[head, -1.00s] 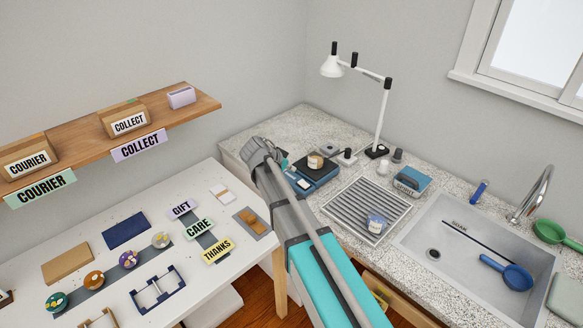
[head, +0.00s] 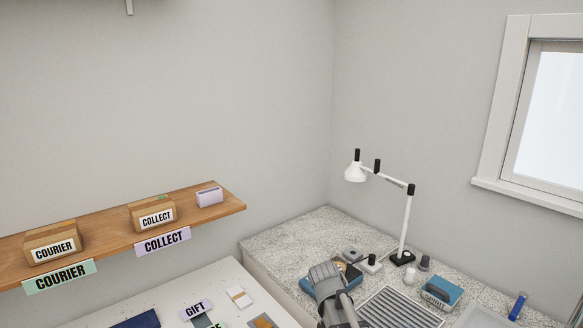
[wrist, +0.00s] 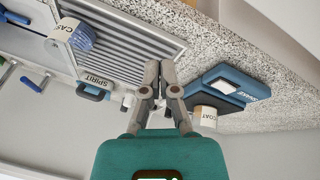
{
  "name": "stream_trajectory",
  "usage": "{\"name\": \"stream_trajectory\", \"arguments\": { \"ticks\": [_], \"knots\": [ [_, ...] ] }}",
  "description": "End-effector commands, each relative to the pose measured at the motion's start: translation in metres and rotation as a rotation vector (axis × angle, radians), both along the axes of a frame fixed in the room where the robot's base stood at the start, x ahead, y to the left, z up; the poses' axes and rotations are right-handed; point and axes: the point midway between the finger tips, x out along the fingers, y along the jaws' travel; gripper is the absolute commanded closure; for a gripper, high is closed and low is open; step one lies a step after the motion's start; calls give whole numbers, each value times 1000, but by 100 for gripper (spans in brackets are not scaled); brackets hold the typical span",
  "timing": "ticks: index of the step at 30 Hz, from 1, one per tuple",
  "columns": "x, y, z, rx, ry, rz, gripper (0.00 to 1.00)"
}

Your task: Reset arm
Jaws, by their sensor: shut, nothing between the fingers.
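My gripper (wrist: 160,79) is shut and empty in the wrist view, its grey fingers together above the counter. A ribbed drain rack (wrist: 130,45) lies beyond and to the left of the fingers. A blue scale (wrist: 236,84) and a jar marked COAT (wrist: 205,115) are to the right of the fingers. In the head view, my arm's grey wrist part (head: 330,285) rises at the bottom, in front of the blue scale (head: 350,275). The fingertips cannot be made out there.
A white desk lamp (head: 405,225) stands behind the rack. A blue SPIRIT container (head: 441,291) is to its right. A wooden shelf (head: 225,202) at left holds COURIER and COLLECT boxes. The white table (head: 235,275) is partly in view below it. The sink is mostly out of view.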

Motion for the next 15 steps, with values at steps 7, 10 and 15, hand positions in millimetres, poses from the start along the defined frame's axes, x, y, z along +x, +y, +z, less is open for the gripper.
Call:
{"name": "stream_trajectory", "arguments": {
  "ticks": [7,10,15],
  "knots": [
    [-74,-21,-10,166,160,229,100],
    [-94,-23,-12,224,195,311,100],
    [-112,-24,-13,286,220,403,100]
  ]
}}
